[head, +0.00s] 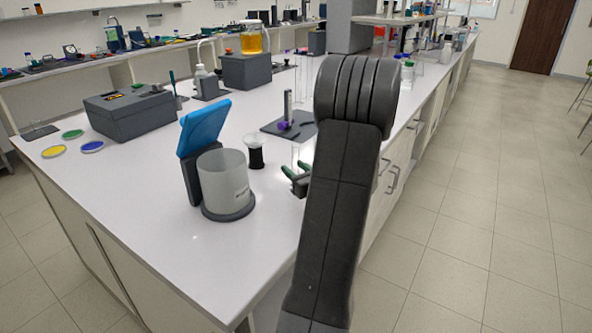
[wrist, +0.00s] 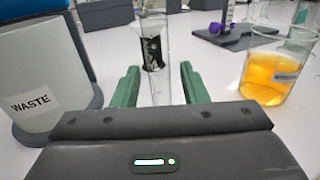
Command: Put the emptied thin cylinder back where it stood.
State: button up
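The thin clear cylinder (wrist: 155,88) rises between the two green fingers of my gripper (wrist: 160,75) in the wrist view. Gaps show between it and both fingers, so my gripper looks open; whether it reaches fully between the tips I cannot tell. No coloured liquid shows in it, and its foot is hidden. In the head view the cylinder (head: 295,154) shows just above my gripper (head: 297,177), near the bench's right edge.
The waste beaker (head: 224,178) stands left of my gripper, by a blue-topped device (head: 203,127). A black stand with a white top (head: 256,152) is close behind. A beaker of orange liquid (wrist: 277,70) stands at right in the wrist view. The bench front is clear.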

jog(key=b+v, duration=0.1)
jog(key=v, duration=1.1)
jog(key=shift+r, duration=0.1)
